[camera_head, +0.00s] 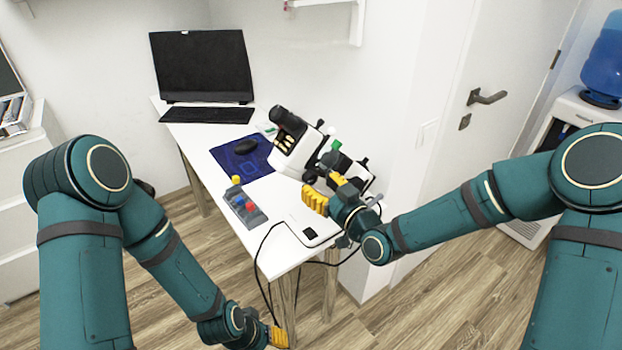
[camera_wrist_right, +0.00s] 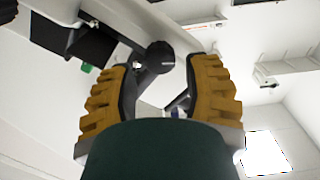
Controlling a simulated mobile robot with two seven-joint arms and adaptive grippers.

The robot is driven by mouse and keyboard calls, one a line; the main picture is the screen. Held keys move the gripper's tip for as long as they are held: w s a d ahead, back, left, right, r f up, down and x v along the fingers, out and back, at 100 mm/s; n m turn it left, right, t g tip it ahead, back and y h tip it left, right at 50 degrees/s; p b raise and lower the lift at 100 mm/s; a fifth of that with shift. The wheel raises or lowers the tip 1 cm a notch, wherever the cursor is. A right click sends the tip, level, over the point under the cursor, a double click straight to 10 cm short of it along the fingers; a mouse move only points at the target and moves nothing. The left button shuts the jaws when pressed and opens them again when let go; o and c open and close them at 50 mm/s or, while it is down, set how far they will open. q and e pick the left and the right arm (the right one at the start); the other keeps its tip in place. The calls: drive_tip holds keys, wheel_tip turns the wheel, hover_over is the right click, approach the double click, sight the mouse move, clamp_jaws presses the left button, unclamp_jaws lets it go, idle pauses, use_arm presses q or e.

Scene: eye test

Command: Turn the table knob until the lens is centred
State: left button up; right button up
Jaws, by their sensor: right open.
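A white and black eye-test instrument (camera_head: 293,148) stands at the right side of the white table (camera_head: 285,190). My right gripper (camera_head: 328,187) is at its near side, with its yellow fingers apart. In the right wrist view, a round black knob (camera_wrist_right: 160,55) shows between the spread fingertips of the right gripper (camera_wrist_right: 159,62). I cannot tell whether the fingers touch it. The arm and gripper hide part of the instrument, and I cannot make out the lens. My left gripper (camera_head: 278,337) is low, beside the table leg, away from the instrument; its jaw opening is unclear.
A grey control box (camera_head: 240,210) with coloured knobs lies on the table's near left part. A blue mat (camera_head: 238,162) with a black mouse (camera_head: 245,147), a keyboard (camera_head: 206,115) and a dark monitor (camera_head: 202,65) are farther back. A black cable (camera_head: 262,250) hangs over the near edge.

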sight(313, 179)
drive_tip(key=shift+x, duration=1.95)
clamp_jaws()
drive_tip(key=shift+f+m+b, duration=0.1)
drive_tip(key=shift+m+b, duration=0.2)
drive_tip(key=shift+b, duration=0.4)
drive_tip(key=shift+m, duration=0.3)
drive_tip(key=shift+m+b, duration=0.35)
drive_tip(key=shift+m, duration=0.05)
